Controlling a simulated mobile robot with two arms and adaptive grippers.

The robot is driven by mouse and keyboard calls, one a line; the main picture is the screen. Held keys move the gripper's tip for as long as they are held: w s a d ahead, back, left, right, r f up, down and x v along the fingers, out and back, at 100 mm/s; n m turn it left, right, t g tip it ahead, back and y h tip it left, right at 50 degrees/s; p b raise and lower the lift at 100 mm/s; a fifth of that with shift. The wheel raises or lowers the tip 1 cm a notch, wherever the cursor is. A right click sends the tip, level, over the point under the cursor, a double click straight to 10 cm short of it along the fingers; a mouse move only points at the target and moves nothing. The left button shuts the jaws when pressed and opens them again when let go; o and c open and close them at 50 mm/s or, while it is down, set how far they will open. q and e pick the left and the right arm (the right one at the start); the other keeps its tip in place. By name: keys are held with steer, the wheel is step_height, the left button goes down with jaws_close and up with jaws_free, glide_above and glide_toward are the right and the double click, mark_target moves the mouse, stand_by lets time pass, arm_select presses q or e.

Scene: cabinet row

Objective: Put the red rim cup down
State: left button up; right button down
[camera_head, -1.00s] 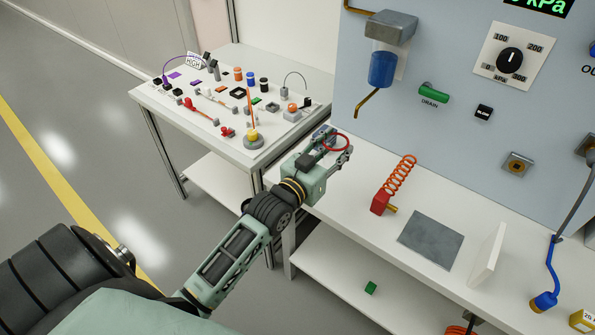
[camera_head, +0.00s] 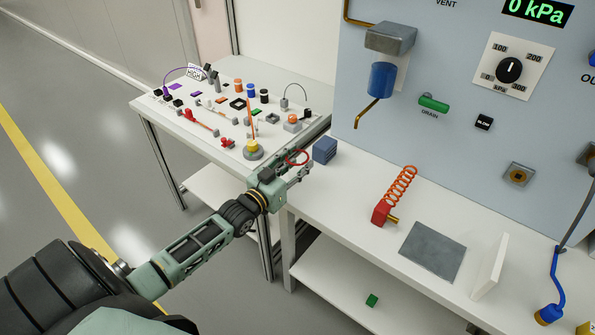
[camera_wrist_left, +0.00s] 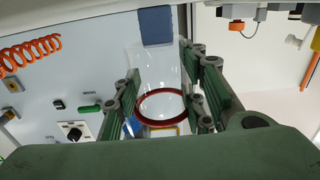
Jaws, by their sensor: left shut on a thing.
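The red rim cup is a clear cup with a red rim. In the head view its red rim (camera_head: 297,157) shows between the fingers of my left gripper (camera_head: 298,170), near the gap between the two white tables. In the left wrist view the clear cup (camera_wrist_left: 160,107) sits between the two green fingers of my left gripper (camera_wrist_left: 160,100), with its rim toward the camera. My left gripper is shut on the cup. What lies directly under the cup cannot be told. My right gripper is not in view.
A red block with an orange coil (camera_head: 390,200), a grey plate (camera_head: 433,250) and an upright white panel (camera_head: 489,266) are farther right. The left table (camera_head: 170,121) holds many small parts.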

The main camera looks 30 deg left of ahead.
mark_target(292, 176)
arm_select(q)
steer(key=shift+f, duration=1.25)
steer(key=shift+f, duration=0.2)
steer(key=o, duration=1.2)
steer(key=shift+c, duration=0.2)
